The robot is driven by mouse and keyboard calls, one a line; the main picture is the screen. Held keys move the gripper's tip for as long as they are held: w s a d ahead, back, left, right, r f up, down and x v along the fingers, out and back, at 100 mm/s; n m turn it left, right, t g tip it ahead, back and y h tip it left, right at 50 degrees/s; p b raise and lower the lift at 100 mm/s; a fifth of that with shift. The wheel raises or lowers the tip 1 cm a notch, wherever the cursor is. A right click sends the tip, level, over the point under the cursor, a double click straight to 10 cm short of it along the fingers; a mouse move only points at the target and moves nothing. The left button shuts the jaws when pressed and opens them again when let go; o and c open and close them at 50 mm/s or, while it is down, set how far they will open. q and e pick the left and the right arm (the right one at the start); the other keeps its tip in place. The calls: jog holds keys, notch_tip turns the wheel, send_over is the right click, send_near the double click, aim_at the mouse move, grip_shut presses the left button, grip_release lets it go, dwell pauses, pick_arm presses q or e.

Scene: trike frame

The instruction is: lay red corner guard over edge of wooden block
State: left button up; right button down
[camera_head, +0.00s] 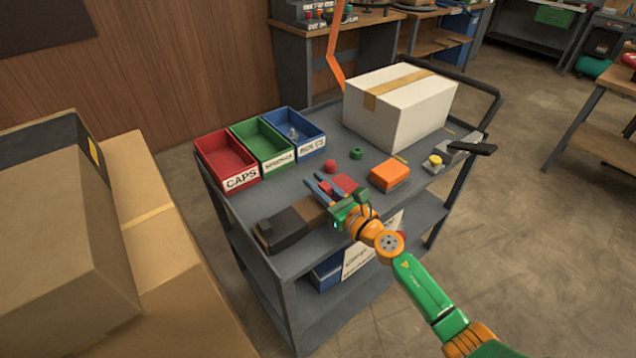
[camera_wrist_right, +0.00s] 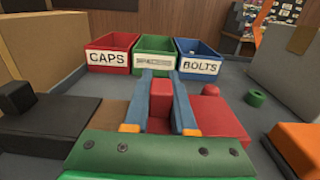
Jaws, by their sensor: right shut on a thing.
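The red corner guard (camera_head: 341,185) is at the front of the grey cart. My right gripper (camera_head: 322,186) is shut on it. In the right wrist view, an upright red part (camera_wrist_right: 161,95) stands between the blue fingers, and a flat red part (camera_wrist_right: 214,117) shows right of them. The brown wooden block (camera_head: 309,211) lies just left of the gripper on the cart top; part of it also shows in the right wrist view (camera_wrist_right: 115,115). The fingers hide where guard and block meet, so I cannot tell whether they touch. My left gripper is not in view.
A dark block (camera_head: 280,230) adjoins the wooden block. Red (camera_head: 224,158), green (camera_head: 263,143) and blue (camera_head: 294,132) bins stand behind. A red cap (camera_head: 330,166), a green ring (camera_head: 356,153), an orange block (camera_head: 389,174) and a white box (camera_head: 402,110) are also on the cart.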

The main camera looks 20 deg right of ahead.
jog(key=shift+f+b, duration=0.3)
jog(key=shift+f, duration=0.35)
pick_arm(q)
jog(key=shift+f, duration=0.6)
pick_arm(e)
jog(key=shift+r, duration=0.1)
jog(key=c, duration=0.7)
grip_release()
jog(key=shift+o, duration=0.2)
jog(key=v, duration=0.7)
